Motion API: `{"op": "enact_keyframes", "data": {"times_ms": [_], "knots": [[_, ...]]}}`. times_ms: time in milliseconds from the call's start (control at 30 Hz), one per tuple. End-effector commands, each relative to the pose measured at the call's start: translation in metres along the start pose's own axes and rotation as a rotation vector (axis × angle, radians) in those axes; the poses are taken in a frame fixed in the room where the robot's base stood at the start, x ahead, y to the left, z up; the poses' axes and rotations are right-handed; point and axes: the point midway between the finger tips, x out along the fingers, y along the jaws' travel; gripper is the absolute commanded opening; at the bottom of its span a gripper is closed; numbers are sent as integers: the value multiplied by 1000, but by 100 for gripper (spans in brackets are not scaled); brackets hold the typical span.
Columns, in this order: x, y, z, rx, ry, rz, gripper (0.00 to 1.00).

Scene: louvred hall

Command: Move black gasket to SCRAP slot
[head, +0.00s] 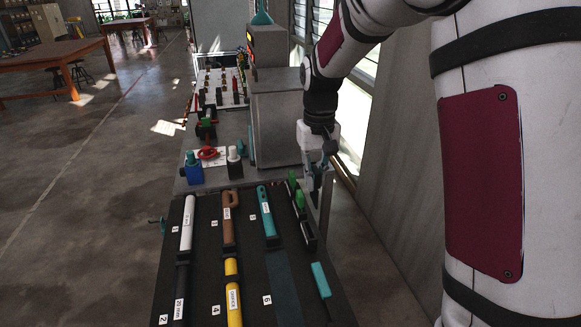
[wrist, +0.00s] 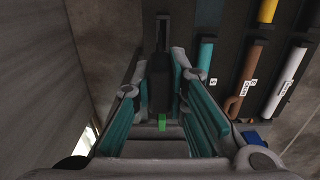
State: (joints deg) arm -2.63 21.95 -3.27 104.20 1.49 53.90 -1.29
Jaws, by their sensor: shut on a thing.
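My gripper (head: 316,186) is over the right edge of the black tool tray (head: 205,262), beside dark slots and green-ended pieces (head: 299,199). In the wrist view my gripper (wrist: 161,72) has its teal-padded fingers on both sides of a dark, narrow thing (wrist: 160,92). A green piece (wrist: 162,123) shows just below it. I cannot tell for certain that this dark thing is the black gasket. In the head view the gripper hides most of it. I cannot read a SCRAP label on any slot.
The tray holds a white tube (head: 187,222), a brown-handled tool (head: 228,218), a teal tool (head: 266,212) and a yellow tool (head: 233,290). A blue bottle (head: 193,167) and white-topped bottle (head: 234,162) stand behind. A grey cabinet (head: 276,125) and wall lie close to the arm.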

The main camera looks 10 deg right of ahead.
Motion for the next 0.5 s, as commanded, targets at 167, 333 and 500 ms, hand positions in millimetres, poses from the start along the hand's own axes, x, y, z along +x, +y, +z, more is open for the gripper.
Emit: {"op": "enact_keyframes", "data": {"times_ms": [167,333,500], "knots": [[5,0,0,1,-1,0,0],[22,0,-1,0,-2,0,0],[44,0,-1,0,-2,0,0]]}}
